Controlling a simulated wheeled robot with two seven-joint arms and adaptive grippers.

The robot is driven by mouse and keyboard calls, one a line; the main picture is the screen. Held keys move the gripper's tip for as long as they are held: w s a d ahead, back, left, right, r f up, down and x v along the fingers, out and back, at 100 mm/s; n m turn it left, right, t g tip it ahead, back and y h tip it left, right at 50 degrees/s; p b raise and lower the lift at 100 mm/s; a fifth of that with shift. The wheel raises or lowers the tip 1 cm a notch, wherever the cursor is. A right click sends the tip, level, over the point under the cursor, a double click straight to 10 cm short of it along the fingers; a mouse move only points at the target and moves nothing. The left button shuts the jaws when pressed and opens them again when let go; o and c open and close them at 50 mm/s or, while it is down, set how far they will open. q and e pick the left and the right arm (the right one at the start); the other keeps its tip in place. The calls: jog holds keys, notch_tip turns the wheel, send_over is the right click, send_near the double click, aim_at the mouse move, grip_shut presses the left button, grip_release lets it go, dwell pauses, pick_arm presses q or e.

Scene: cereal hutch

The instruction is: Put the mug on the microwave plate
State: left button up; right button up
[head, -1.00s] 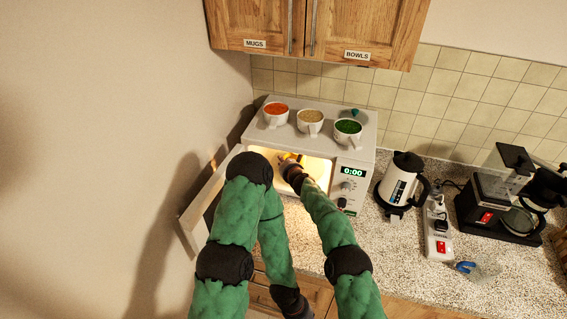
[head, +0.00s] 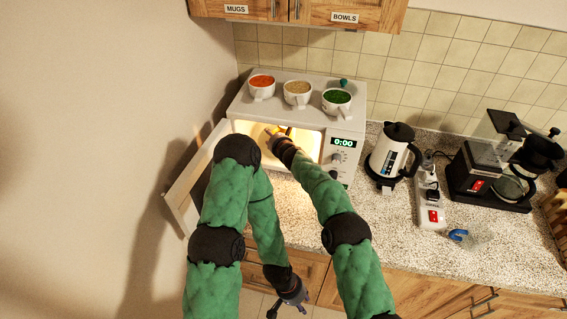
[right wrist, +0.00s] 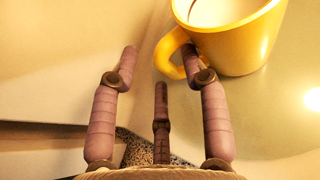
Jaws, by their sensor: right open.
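The yellow mug (right wrist: 235,35) holds a pale liquid. In the right wrist view it stands upright on a smooth pale surface that looks like the microwave plate (right wrist: 265,110), its handle toward my right gripper. My right gripper (right wrist: 160,65) is open, and its right-hand finger overlaps the handle in the picture; I cannot tell if they touch. In the head view the right gripper (head: 275,137) reaches into the lit microwave (head: 300,118), and only a bit of yellow shows there. My left gripper (head: 288,308) hangs low before the counter, fingers spread and empty.
The microwave door (head: 190,190) stands open to the left. Three filled cups, one of them a green-filled cup (head: 337,102), stand on the microwave. A kettle (head: 392,155), power strip (head: 430,200) and coffee maker (head: 490,175) stand to the right. The counter before the microwave is clear.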

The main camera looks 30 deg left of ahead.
jog(key=shift+s+d+b, duration=1.15)
jog(key=shift+d+b, duration=0.15)
jog(key=shift+b, duration=3.55)
jog(key=s+d+b, duration=0.6)
jog(key=b, duration=0.5)
jog(key=shift+d, duration=0.35)
jog(key=shift+r, duration=0.1)
